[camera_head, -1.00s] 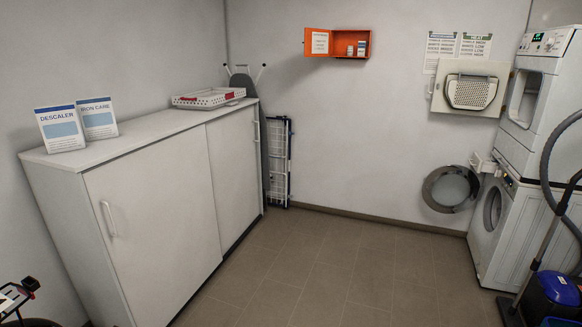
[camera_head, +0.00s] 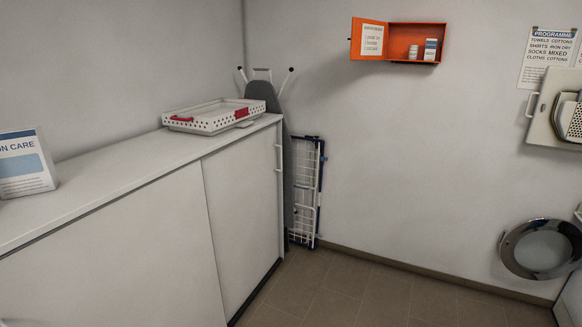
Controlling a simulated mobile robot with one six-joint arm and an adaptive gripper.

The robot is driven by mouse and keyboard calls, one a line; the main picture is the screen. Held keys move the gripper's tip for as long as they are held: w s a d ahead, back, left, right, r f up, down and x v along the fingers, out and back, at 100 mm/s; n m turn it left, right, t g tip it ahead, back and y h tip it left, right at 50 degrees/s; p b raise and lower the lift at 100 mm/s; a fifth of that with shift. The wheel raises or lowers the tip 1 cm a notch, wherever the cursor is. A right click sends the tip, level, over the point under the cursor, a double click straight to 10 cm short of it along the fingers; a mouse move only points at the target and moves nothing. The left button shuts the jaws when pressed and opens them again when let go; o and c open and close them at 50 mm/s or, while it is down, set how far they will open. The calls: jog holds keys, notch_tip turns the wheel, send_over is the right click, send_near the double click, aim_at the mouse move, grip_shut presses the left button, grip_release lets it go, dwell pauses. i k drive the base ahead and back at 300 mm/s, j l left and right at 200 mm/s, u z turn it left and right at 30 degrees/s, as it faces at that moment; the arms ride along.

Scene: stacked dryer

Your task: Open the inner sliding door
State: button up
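A long white cabinet (camera_head: 110,160) runs along the left wall. Its front has two sliding doors. The two doors meet at a slanting seam with no visible gap, so the front looks closed. I cannot tell from here which door runs on the inner track. My gripper is not in view.
A white perforated tray (camera_head: 212,117) and an Iron Care card (camera_head: 22,165) stand on the cabinet. An ironing board (camera_head: 287,160) and folded rack (camera_head: 305,190) lean beyond it. An open orange wall box (camera_head: 400,42) and a round door (camera_head: 540,249) are right. Floor before the cabinet is clear.

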aim_at(240, 178)
jog(key=i, duration=2.9)
jog(key=i+j+z, duration=0.1)
jog(key=i, duration=1.35)
